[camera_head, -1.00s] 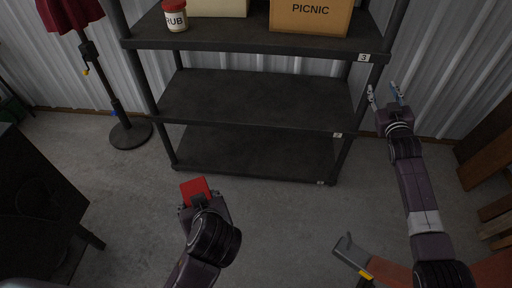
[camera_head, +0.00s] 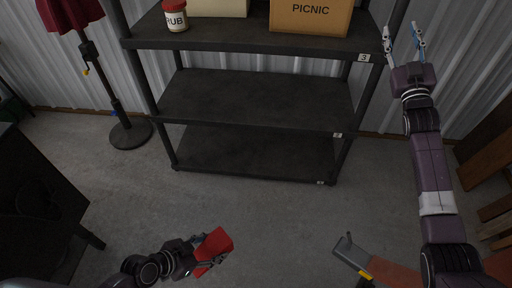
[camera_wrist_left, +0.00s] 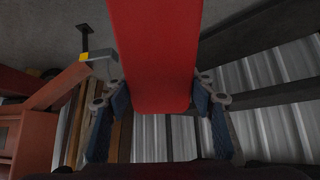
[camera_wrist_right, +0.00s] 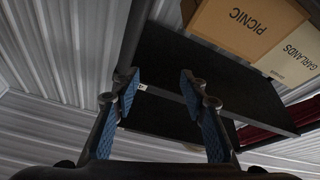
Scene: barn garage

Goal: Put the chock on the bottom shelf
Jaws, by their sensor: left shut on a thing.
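The red chock (camera_head: 212,249) is held in my left gripper (camera_head: 207,257), low in front of the shelf unit. In the left wrist view the chock (camera_wrist_left: 152,50) fills the space between the two blue-padded fingers. The bottom shelf (camera_head: 255,153) is dark and bare, near the floor, behind and above the chock in the head view. The middle shelf (camera_head: 255,100) is also bare. My right gripper (camera_head: 404,45) is open and empty beside the right post of the shelf unit, at about top-shelf height. It also shows open in the right wrist view (camera_wrist_right: 160,90).
The top shelf (camera_head: 240,38) bears a red-lidded jar (camera_head: 175,18), a PICNIC box (camera_head: 310,17) and another box (camera_head: 219,7). A stand (camera_head: 130,133) is at left. A dark cabinet (camera_head: 40,215) is front left. A grey-and-orange object (camera_head: 375,262) is front right. The floor between is clear.

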